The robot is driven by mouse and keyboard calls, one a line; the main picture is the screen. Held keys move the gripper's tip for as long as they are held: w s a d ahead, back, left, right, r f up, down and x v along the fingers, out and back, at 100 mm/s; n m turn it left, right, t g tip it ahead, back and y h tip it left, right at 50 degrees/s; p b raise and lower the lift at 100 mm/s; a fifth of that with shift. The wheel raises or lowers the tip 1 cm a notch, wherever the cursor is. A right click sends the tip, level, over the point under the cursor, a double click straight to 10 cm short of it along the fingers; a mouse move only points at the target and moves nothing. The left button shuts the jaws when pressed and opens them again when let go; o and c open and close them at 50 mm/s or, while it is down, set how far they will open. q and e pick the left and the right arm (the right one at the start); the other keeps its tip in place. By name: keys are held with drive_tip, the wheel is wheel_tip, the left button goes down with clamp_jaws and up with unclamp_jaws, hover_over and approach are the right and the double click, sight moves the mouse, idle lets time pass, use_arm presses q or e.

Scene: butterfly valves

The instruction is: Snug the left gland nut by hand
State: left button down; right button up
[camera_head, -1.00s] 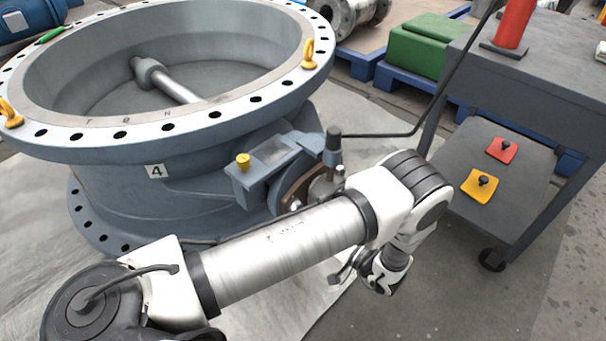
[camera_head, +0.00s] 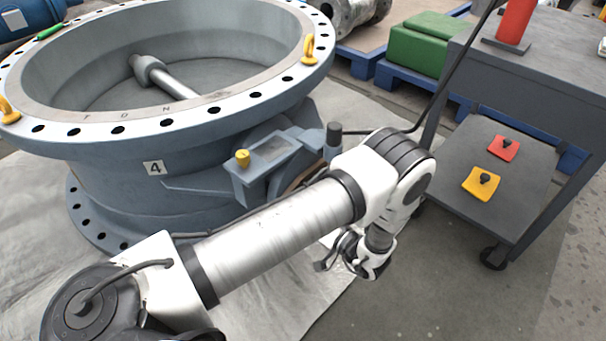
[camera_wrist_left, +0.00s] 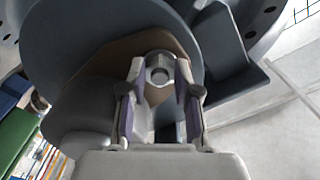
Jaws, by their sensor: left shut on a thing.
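The gland nut (camera_wrist_left: 160,73) shows in the left wrist view as a bright metal nut with a round end, in front of a brown plate (camera_wrist_left: 118,62). My left gripper (camera_wrist_left: 160,88) is shut on it, with one finger on each side. Only this nut shows, so I cannot tell its side from the picture alone. In the head view my arm hides the nut, and the left gripper's fingers are too small and partly covered to read. The large blue-grey butterfly valve (camera_head: 110,190) marked 4 stands behind my arm. My right gripper is not in view.
A yellow-capped bracket (camera_head: 262,160) juts from the valve close to my forearm. A dark cart (camera_head: 540,90) stands at the right, with red (camera_head: 504,147) and yellow (camera_head: 481,184) pads on its lower shelf. The floor between cart and arm is clear.

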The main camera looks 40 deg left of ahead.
use_arm(q)
drive_tip(key=m+p, duration=0.2)
drive_tip(key=m, duration=0.4)
drive_tip(key=m+p, duration=0.2)
drive_tip(key=m, duration=0.5)
drive_tip(key=m+p, duration=0.1)
drive_tip(key=m, duration=0.5)
drive_tip(key=shift+r+p, duration=0.25)
drive_tip(key=shift+p, duration=0.15)
drive_tip(key=shift+m, duration=0.4)
drive_tip(key=c, duration=1.1)
unclamp_jaws()
